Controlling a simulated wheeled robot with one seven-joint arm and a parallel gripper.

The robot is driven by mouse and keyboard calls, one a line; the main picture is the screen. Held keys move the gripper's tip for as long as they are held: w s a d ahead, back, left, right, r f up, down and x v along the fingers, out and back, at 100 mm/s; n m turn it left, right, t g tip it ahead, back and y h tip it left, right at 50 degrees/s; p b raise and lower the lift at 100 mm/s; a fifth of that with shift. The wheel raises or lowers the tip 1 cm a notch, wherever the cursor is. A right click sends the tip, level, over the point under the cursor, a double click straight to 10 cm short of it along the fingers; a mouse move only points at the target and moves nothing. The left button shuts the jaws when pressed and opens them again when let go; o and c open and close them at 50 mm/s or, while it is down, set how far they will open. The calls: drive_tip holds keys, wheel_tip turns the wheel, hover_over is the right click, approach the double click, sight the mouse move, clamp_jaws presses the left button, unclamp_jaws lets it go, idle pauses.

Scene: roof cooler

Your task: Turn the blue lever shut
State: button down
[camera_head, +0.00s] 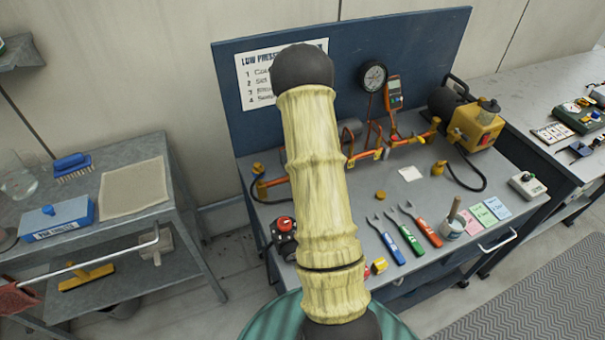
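A copper and orange pipe assembly (364,155) runs across the back of the blue bench, in front of an upright blue panel. Small coloured valve parts sit along it. A small bluish-purple piece (386,154) shows near its middle, beside a red one; it is too small to tell whether this is the blue lever or how it is turned. My arm, pale yellow with dark joints, covers the left part of the pipes. My gripper cannot be made out in this view.
A gauge (373,76) and an orange meter (394,92) stand above the pipes. A yellow pump (474,125) is at right. Blue, green and red-handled wrenches (411,238) lie in front. A black device with red knobs (285,237) is at left. A grey cart (185,235) stands further left.

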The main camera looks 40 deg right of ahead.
idle(0.4)
drive_tip(key=c, duration=1.4)
unclamp_jaws()
drive_tip(key=shift+o, duration=0.2)
drive_tip(key=shift+r, duration=0.15)
wheel_tip(320, 180, up, 17)
drive_tip(key=b, duration=0.1)
drive_tip(key=shift+r+b, duration=0.15)
drive_tip(key=shift+b, duration=0.15)
drive_tip(key=shift+a, duration=0.15)
